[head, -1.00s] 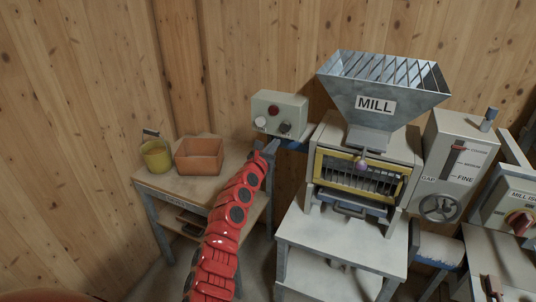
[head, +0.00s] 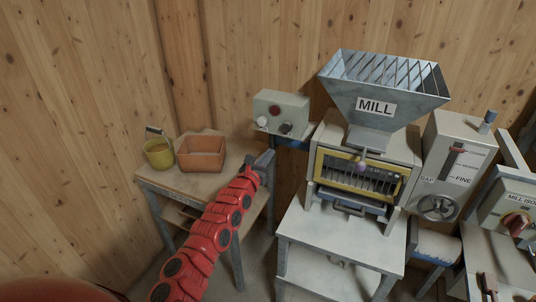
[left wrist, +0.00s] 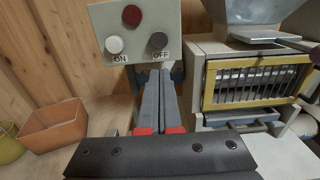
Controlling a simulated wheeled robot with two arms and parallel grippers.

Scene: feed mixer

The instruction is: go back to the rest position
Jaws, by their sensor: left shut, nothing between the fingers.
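My left arm's gripper (head: 267,157) is in front of and below the grey control box (head: 282,113) in the head view. In the left wrist view its two fingers (left wrist: 159,88) lie together, shut and empty, pointing toward the wall just under the box (left wrist: 136,32) with its ON and OFF buttons. The fingertips appear apart from the buttons. My right gripper is not in view.
The mill (head: 368,150) with its hopper stands right of my left gripper. A side table (head: 190,184) holds an orange bin (head: 201,153) and a yellow bucket (head: 158,154) on the left. A wooden wall (head: 230,50) is behind.

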